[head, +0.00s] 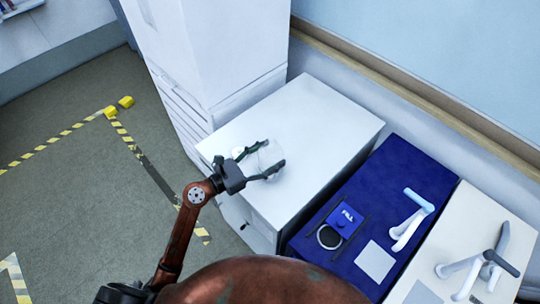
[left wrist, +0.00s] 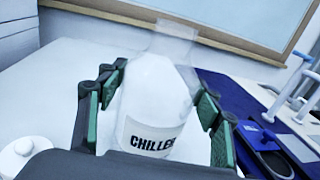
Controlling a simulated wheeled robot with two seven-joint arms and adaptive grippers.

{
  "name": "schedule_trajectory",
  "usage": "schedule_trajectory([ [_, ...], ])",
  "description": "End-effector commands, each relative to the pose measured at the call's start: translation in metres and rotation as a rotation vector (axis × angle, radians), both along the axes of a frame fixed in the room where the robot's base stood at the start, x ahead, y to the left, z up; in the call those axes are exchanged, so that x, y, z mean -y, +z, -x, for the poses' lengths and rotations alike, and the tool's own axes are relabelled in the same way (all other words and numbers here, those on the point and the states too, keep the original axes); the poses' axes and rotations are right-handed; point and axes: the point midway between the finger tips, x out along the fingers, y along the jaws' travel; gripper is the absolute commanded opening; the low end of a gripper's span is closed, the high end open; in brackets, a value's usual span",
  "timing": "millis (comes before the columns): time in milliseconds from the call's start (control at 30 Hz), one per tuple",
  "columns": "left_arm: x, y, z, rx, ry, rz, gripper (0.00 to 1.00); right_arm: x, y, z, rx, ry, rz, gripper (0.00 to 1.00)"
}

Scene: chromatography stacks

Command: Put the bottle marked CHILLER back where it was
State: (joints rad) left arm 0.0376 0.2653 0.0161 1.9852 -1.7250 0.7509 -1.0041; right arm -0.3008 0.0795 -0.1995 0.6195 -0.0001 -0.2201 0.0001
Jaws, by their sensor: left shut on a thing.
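The bottle marked CHILLER (left wrist: 155,105) is white with a clear upper part and a pale label with black letters. It stands upright, or nearly so, between the green-padded fingers of my left gripper (left wrist: 155,112), which is shut on it. In the head view the pale bottle (head: 267,156) shows faintly between the fingers of my left gripper (head: 268,159), over the white cabinet top (head: 315,112). I cannot tell whether its base touches the top. My right gripper is not in view.
A small white round-capped object (left wrist: 25,152) is left of the gripper. Right of the cabinet is a blue surface (head: 385,185) with a FILL plate (head: 343,220), a dark ring (head: 329,237), a pale square (head: 375,261) and a white handled fixture (head: 408,228). A tall white unit (head: 225,45) stands behind.

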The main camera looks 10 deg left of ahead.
Motion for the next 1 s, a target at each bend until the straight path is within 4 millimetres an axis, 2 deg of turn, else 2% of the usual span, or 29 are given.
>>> schedule_trajectory([
  [433,0.0,-0.0053,0.0005,0.004,-0.001,0.001,0.07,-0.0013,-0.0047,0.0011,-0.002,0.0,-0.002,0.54],
  [467,-0.0001,-0.0054,0.0005,0.001,-0.001,-0.001,0.62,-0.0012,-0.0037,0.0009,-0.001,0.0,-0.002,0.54],
  [700,-0.0002,-0.0047,0.0005,0.001,0.0,0.0,0.77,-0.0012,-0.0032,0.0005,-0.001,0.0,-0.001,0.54],
  [1000,-0.0002,-0.0023,0.0005,0.002,0.0,-0.001,0.77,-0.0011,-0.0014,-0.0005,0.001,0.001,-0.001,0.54],
])
